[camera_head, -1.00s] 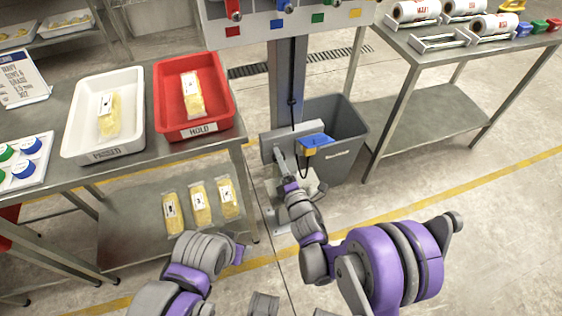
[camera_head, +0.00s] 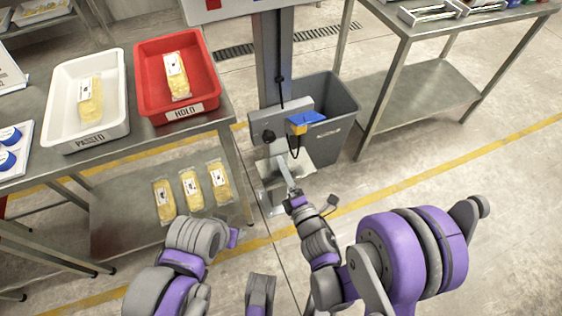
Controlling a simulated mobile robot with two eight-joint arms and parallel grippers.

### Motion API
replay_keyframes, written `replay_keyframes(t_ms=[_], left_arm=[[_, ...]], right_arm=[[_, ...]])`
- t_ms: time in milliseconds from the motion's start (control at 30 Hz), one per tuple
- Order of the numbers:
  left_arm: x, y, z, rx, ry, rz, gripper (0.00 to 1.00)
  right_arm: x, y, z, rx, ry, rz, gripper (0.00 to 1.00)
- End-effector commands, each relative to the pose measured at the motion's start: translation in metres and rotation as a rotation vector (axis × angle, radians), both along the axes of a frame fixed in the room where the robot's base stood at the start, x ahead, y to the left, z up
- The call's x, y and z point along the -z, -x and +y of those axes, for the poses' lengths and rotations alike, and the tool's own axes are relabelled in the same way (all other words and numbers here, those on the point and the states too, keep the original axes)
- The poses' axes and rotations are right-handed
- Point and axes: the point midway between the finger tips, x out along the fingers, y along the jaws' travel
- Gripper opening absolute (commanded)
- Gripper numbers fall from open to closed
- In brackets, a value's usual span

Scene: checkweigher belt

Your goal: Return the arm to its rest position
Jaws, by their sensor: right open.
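My right arm, grey and purple, reaches up from the lower right. Its gripper (camera_head: 308,182) is open and empty, with one finger in front of the post's base and the other to the right over the floor. It is below the grey box (camera_head: 268,124) on the post, which carries a blue and yellow piece (camera_head: 303,123). From this angle I cannot tell the gap between the finger and the pale plate (camera_head: 298,172) behind it. My left arm is folded at the lower left, with its gripper not visible.
A grey bin (camera_head: 337,105) stands right of the post (camera_head: 271,60). The left table holds a white PASSED tray (camera_head: 94,136) and a red HOLD tray (camera_head: 150,78), each with a yellow pack. Several packs (camera_head: 191,189) lie on its lower shelf. A steel table (camera_head: 455,32) stands right.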

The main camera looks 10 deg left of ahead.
Motion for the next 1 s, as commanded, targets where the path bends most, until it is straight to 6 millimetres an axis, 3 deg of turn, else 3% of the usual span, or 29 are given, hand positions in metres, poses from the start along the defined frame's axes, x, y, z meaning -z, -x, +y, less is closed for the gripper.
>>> replay_keyframes(t_ms=[633,767,900,1000], left_arm=[[0.0,0.0,0.0,0.0,0.0,0.0,0.5],[0.0,0.0,0.0,0.0,0.0,0.0,0.5],[0.0,0.0,0.0,0.0,0.0,0.0,0.5],[0.0,0.0,0.0,0.0,0.0,0.0,0.5]], right_arm=[[-0.003,-0.003,-0.008,0.022,-0.017,0.027,0.77],[-0.01,-0.018,-0.04,0.129,-0.096,0.156,0.77],[-0.018,-0.028,-0.1,0.331,-0.266,0.387,0.77],[-0.02,-0.021,-0.142,0.49,-0.408,0.554,0.77]])
